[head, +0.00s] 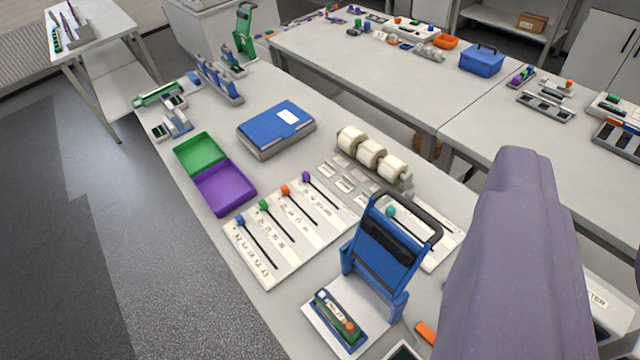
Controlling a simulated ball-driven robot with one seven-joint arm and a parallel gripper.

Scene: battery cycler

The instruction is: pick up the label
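Several small flat pale labels (344,184) lie in a group on the near table, in front of a holder with three white rolls (371,153). Which of them is the task's label I cannot tell. A white label (289,116) also sits on the lid of a blue-topped box (276,128). A smooth lilac part of my own arm fills the lower right and hides the table behind it. My gripper's fingertips do not show, and nothing is seen held.
A white board (290,232) with colored-knob rods lies left of a blue frame with a black handle (385,250). A green tray (201,153) and purple tray (224,188) lie near the left edge. Other tables stand behind. The grey floor (60,230) at left is clear.

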